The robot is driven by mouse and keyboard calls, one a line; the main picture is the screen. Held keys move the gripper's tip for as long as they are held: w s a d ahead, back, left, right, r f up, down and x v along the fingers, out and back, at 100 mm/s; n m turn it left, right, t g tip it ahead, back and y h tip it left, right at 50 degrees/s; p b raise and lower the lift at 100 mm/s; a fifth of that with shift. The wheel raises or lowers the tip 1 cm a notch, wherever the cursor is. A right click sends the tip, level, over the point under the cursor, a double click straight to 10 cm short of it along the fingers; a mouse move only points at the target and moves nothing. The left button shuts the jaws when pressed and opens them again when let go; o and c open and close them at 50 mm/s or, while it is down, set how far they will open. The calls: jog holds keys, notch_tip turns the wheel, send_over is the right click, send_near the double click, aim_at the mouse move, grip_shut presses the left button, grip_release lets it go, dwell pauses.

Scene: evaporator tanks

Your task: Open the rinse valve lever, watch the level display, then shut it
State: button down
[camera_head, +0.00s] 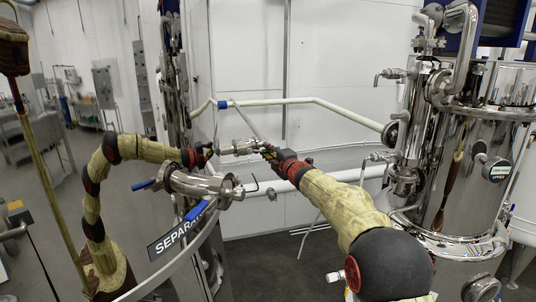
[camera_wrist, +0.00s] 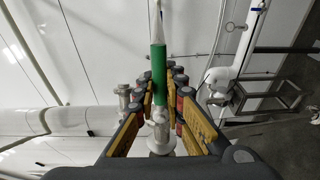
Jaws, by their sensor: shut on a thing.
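My gripper (camera_head: 268,152) reaches in from the right in the head view to a small steel valve (camera_head: 238,147) on the left tank's pipework. In the wrist view a lever with a green sleeve (camera_wrist: 159,74) stands between the yellow-padded fingers of my gripper (camera_wrist: 164,82), which are shut on it. The lever's pale tip points up in that view. The steel valve body (camera_wrist: 159,132) shows below it, between the fingers. In the head view my gripper mostly hides the lever. I cannot make out a level display reading.
A polished tank (camera_head: 70,190) at the left mirrors my arm. A steel tank (camera_head: 465,190) with pipes stands at the right. A white pipe (camera_head: 275,101) runs behind my gripper.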

jog(key=shift+r, duration=0.1)
jog(key=c, duration=1.9)
grip_release()
jog(key=v, duration=1.2)
